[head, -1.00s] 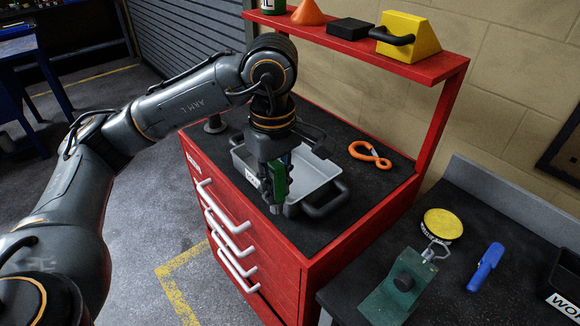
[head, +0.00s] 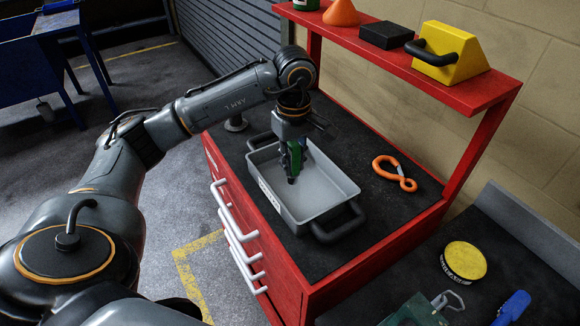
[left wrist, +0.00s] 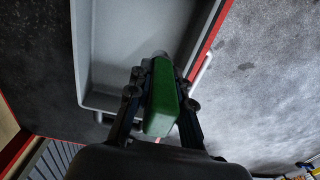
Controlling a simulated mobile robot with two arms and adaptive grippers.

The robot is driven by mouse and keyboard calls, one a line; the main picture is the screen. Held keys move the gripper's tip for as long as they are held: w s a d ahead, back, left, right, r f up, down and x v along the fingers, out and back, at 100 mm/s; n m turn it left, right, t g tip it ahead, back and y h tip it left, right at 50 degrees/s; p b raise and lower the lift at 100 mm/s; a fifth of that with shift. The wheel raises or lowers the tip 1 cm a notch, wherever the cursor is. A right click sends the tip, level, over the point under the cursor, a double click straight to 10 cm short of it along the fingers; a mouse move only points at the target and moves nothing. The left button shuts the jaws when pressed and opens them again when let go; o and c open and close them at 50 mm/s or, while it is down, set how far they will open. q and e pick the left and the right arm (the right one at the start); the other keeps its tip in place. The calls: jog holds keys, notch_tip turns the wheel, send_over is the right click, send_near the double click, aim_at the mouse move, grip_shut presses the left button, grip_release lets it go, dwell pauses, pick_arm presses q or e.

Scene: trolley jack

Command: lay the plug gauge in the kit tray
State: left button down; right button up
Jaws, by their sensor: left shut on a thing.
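The plug gauge (head: 296,157) has a green handle, and most of it is hidden by the fingers in the head view. In the left wrist view the green handle (left wrist: 162,98) shows plainly, with a grey metal end beyond it. My left gripper (head: 291,172) is shut on the handle, pointing down over the kit tray. The kit tray (head: 322,207) is a grey open box with black handles on top of a red cabinet. Its grey wall also shows in the left wrist view (left wrist: 98,101). Whether the gauge touches the tray is unclear. My right gripper is out of view.
An orange hook (head: 394,172) lies right of the tray on the black cabinet top (head: 352,143). A red shelf (head: 440,84) above holds a yellow block (head: 448,52) and other items. A yellow round tin (head: 464,261) and a blue-handled item (head: 512,308) lie on the bench at right.

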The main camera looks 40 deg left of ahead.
pick_arm(q)
jog(key=f+p, duration=0.1)
jog(key=f, duration=0.1)
jog(key=w+a+f+p, duration=0.1)
jog(key=f, duration=0.1)
jog(key=w+a+f+p, duration=0.1)
jog(key=f, duration=0.1)
jog(key=shift+a, duration=0.15)
jog(key=shift+f, duration=0.5)
jog(key=c, duration=1.2)
grip_release()
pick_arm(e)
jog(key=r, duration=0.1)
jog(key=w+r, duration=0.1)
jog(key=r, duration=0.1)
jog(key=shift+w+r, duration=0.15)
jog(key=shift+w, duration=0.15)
pick_arm(q)
jog(key=shift+r, duration=0.1)
